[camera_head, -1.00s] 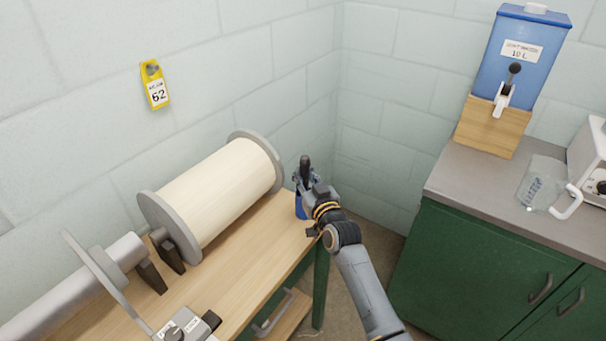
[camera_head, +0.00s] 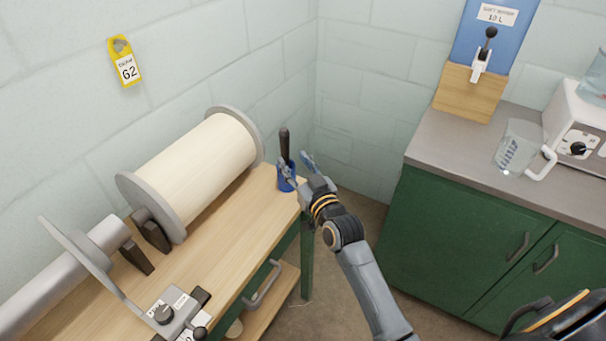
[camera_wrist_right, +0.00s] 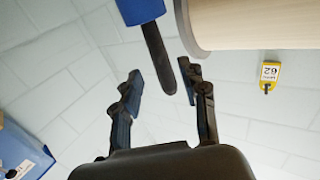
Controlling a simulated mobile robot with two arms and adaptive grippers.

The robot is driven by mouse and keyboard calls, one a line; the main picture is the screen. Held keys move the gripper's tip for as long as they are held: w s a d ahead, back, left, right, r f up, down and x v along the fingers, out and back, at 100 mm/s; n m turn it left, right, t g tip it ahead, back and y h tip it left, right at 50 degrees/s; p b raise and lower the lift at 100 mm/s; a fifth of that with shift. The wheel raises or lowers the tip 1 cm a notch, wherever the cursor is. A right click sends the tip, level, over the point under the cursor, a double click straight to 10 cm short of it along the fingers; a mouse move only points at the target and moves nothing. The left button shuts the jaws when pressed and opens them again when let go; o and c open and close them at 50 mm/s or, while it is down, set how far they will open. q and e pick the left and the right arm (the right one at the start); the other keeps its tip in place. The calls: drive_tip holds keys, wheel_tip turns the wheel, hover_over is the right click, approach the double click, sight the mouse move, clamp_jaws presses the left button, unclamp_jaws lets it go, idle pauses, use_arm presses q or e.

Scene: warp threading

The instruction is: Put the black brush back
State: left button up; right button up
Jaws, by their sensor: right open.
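The black brush (camera_head: 284,143) stands in a small blue cup (camera_head: 285,182) at the far right corner of the wooden bench, its dark handle pointing up. Its lower end is hidden in the cup. My right gripper (camera_head: 297,163) is open beside the cup, its fingers spread. In the right wrist view, the picture is turned over: the handle (camera_wrist_right: 157,55) reaches from the blue cup (camera_wrist_right: 140,10) down to between the open fingertips of my right gripper (camera_wrist_right: 162,80). I see a gap on the left; whether the other fingertip touches the handle I cannot tell. My left gripper is not in view.
A large cream-wound roll (camera_head: 195,170) with grey end discs lies close left of the cup. A control box (camera_head: 172,312) sits at the bench front. A green cabinet (camera_head: 455,240) with a blue dispenser (camera_head: 490,35) and a jug (camera_head: 518,145) stands at right.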

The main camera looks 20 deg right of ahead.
drive_tip(key=shift+s+d, duration=0.2)
drive_tip(key=shift+s, duration=2.1)
